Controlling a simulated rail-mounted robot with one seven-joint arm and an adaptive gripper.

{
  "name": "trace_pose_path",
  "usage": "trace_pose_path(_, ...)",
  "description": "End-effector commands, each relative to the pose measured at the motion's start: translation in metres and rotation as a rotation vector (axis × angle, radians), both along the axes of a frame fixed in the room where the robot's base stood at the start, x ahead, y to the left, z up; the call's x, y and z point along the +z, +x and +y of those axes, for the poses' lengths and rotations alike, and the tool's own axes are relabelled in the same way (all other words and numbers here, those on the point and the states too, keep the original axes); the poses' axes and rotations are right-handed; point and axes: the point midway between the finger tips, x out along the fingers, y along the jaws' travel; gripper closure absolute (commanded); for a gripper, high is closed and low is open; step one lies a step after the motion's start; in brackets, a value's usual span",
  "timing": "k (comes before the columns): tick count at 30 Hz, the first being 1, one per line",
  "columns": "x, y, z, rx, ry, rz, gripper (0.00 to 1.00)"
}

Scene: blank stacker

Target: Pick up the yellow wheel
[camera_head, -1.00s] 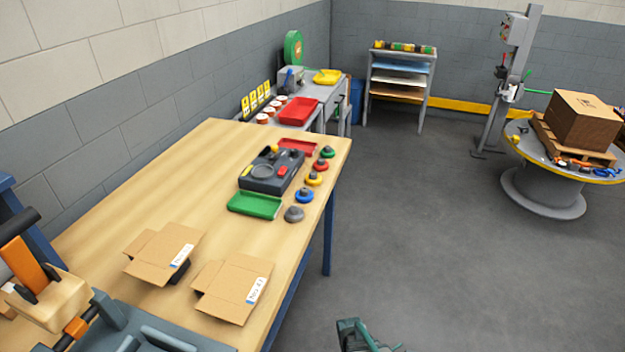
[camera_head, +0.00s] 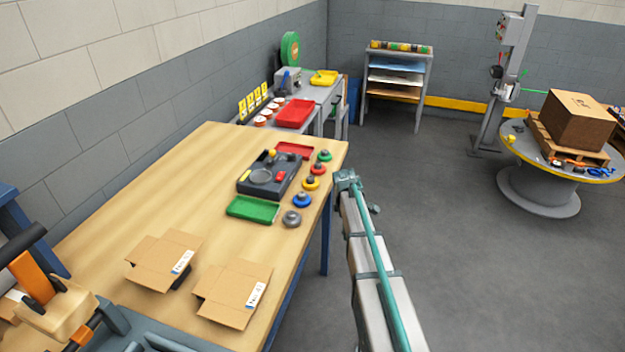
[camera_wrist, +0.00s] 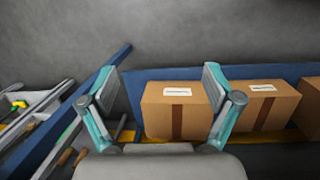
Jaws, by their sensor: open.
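The yellow wheel (camera_head: 311,183) is a small round piece with a darker centre, lying near the right edge of the wooden table. It lies in a row between the red wheel (camera_head: 316,169) and the blue wheel (camera_head: 302,201). In the head view my arm rises from the bottom, right of the table, its far end just right of the yellow wheel and apart from it. My gripper (camera_wrist: 160,82) shows in the wrist view with its two teal-and-grey fingers spread and nothing between them. The yellow wheel does not show in the wrist view.
A green wheel (camera_head: 324,155) and a grey wheel (camera_head: 291,219) end the row. A dark fixture (camera_head: 257,187), a green tray (camera_head: 253,209) and open cartons (camera_head: 235,291) share the table. The wrist view faces boxes (camera_wrist: 176,110) along a blue rail.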

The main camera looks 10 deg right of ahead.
Motion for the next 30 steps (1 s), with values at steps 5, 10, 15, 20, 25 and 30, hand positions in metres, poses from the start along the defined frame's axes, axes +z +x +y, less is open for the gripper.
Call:
trace_pose_path(5,0.1,0.058,0.029,0.152,0.022,-0.014,0.1)
trace_pose_path(10,0.195,0.089,0.074,0.309,0.075,-0.003,0.1)
trace_pose_path(15,0.256,0.094,0.12,0.442,0.151,0.031,0.1)
trace_pose_path(20,0.271,0.093,0.134,0.489,0.178,0.044,0.1)
trace_pose_path(25,0.252,0.092,0.134,0.489,0.179,0.045,0.1)
trace_pose_path(30,0.228,0.092,0.134,0.488,0.178,0.046,0.1)
